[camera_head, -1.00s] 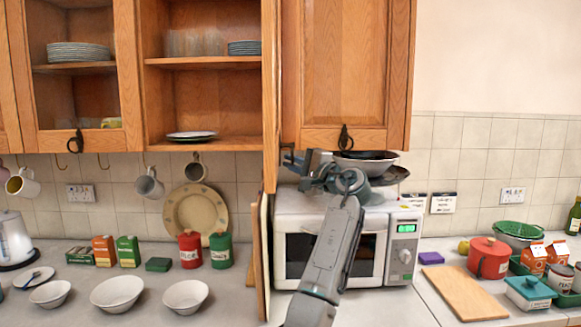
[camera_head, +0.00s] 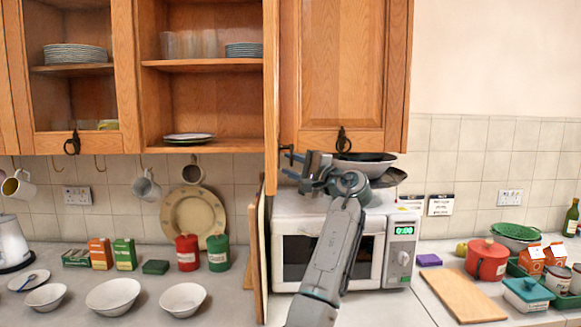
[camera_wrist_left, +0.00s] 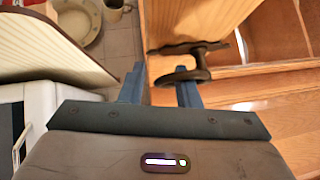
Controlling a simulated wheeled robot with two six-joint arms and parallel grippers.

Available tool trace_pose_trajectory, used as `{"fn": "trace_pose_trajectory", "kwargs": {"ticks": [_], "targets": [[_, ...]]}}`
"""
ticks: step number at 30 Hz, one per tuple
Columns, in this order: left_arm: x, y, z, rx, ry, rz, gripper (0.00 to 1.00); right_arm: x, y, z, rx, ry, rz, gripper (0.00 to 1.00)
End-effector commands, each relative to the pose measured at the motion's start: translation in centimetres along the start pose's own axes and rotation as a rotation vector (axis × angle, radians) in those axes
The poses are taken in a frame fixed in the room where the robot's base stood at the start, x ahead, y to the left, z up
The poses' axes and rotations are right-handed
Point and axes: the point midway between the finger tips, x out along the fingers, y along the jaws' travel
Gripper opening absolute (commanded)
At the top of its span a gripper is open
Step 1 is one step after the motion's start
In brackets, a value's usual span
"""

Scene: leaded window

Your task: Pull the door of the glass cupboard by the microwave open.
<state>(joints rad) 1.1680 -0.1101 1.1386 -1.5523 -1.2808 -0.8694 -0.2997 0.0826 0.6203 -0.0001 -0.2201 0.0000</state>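The cupboard door (camera_head: 271,90) beside the shelf compartment above the microwave stands swung out, nearly edge-on in the head view. Its dark handle (camera_head: 287,150) juts from its right side near the lower end. The compartment (camera_head: 203,100) to its left is open to view. My left gripper (camera_head: 303,168) is just below and right of the handle. In the left wrist view, its blue fingers (camera_wrist_left: 160,90) are apart. The dark handle (camera_wrist_left: 190,52) on the wood lies just beyond their tips, partly overlapping the right finger. I cannot tell whether they touch. My right gripper is not in view.
A closed wooden cupboard door (camera_head: 342,75) hangs to the right. Bowls (camera_head: 115,295), tins and mugs are at the left.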

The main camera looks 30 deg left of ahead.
Motion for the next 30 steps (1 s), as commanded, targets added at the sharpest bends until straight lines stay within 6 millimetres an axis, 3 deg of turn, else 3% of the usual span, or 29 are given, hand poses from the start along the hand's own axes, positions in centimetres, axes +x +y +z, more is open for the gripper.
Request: {"fn": "trace_pose_trajectory", "kwargs": {"ticks": [9, 15, 30], "targets": [[-6.1, 0.5, -0.1, -0.002, 0.003, 0.001, 0.29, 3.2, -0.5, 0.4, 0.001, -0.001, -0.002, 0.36], [-9.1, 0.3, -0.1, -0.002, 0.002, 0.001, 0.29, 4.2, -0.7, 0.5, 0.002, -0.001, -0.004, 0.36], [-10.1, 0.1, 0.0, 0.000, -0.001, 0.001, 0.29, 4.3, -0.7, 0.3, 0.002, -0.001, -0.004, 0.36]]}}
